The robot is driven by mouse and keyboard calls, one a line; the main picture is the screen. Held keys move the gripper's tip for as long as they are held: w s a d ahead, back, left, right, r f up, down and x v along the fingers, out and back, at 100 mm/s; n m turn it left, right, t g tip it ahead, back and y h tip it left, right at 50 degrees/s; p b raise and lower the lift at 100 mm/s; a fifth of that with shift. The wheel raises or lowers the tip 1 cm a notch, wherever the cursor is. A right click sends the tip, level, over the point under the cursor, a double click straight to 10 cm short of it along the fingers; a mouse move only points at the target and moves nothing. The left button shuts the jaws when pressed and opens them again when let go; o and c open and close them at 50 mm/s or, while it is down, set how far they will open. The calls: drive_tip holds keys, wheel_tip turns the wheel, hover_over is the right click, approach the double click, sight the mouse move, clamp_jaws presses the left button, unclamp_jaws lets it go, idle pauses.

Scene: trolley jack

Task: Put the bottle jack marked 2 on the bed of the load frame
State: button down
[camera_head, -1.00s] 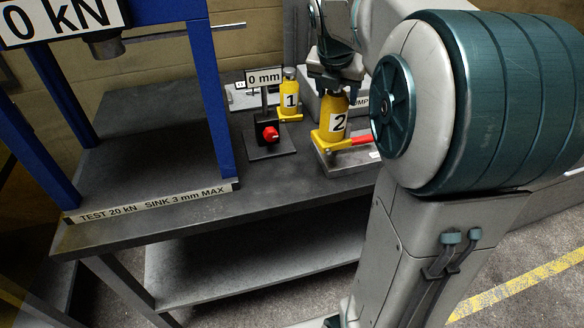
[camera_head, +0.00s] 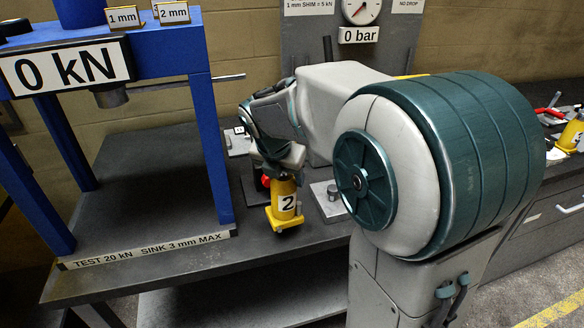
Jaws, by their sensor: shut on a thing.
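The bottle jack marked 2 (camera_head: 284,205) is yellow and upright, with its number label facing me. My gripper (camera_head: 283,176) is shut around its top. The jack hangs in front of the bench's middle, to the right of the load frame; the gap under its base is hard to judge. The blue load frame (camera_head: 211,120) stands at left with a "0 kN" sign. Its dark bed (camera_head: 150,205) is bare where I see it, with a strip reading "TEST 20 kN SINK 3 mm MAX" along the front edge.
The frame's right post (camera_head: 212,130) stands between the jack and the bed. A red knob (camera_head: 265,181) is partly hidden behind my gripper. A metal plate (camera_head: 328,198) with a short peg lies right of the jack. A gauge panel (camera_head: 345,90) stands behind.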

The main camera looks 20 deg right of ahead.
drive_tip(key=shift+w+f+p, duration=0.1)
drive_tip(key=shift+f+p, duration=0.25)
drive_tip(key=shift+f, duration=1.4)
drive_tip(key=shift+c, duration=2.4)
unclamp_jaws()
drive_tip(key=shift+s+f, duration=0.15)
drive_tip(key=shift+s, duration=0.05)
drive_tip(key=shift+f+b, duration=0.15)
drive_tip(key=shift+b, duration=0.3)
